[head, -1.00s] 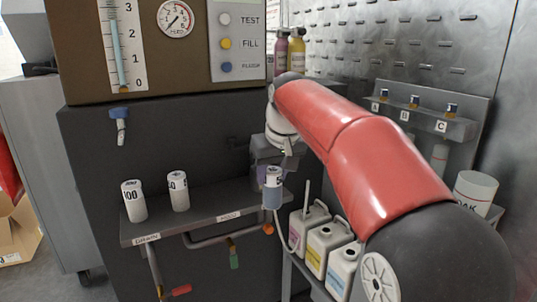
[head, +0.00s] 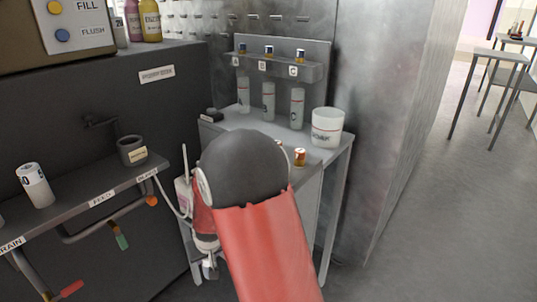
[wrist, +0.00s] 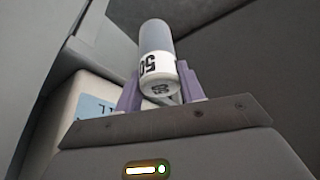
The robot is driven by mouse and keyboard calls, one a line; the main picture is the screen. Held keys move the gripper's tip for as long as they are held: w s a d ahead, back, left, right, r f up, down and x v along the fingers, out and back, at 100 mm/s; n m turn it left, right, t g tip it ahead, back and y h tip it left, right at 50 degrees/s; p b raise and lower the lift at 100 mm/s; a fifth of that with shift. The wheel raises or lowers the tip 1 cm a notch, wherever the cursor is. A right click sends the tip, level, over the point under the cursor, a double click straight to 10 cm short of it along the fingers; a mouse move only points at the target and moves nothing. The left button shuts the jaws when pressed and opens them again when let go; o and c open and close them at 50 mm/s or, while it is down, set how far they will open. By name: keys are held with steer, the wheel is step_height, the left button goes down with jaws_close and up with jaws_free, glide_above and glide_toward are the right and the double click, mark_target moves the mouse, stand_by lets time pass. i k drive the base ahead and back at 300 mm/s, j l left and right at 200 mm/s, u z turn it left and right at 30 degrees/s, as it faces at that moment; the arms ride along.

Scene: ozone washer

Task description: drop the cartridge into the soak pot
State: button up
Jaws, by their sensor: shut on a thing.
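In the wrist view my gripper (wrist: 160,92) is shut on a grey cartridge (wrist: 155,42) with a white end band printed 50. The cartridge sits between the two purple fingers and sticks out beyond them. In the head view my red arm covers most of the gripper, and I cannot make out the cartridge clearly there. The soak pot (head: 327,130) is a wide white pot with a red-lettered label. It stands upright on the right end of the small side table, above and to the right of my arm's dark joint. Its inside is mostly hidden.
The side table (head: 318,160) also holds several upright cylinders (head: 268,102) below a rack marked A, B, C (head: 270,66), and a small amber vial (head: 299,157). A dark cup (head: 131,150) and a white cartridge (head: 35,186) stand on the washer's shelf.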

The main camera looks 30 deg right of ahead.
mark_target(329, 139)
steer(key=k+l+u, duration=0.3)
steer(key=l, duration=0.2)
steer(key=k+l+u, duration=0.25)
steer(key=l, duration=0.2)
steer(key=k+l+u, duration=0.3)
steer(key=l, duration=0.15)
steer(key=l+z, duration=0.2)
steer(key=j+z, duration=0.15)
steer(key=z, duration=0.25)
steer(key=i+j+z, duration=0.1)
steer(key=z, duration=0.35)
steer(key=j, duration=0.1)
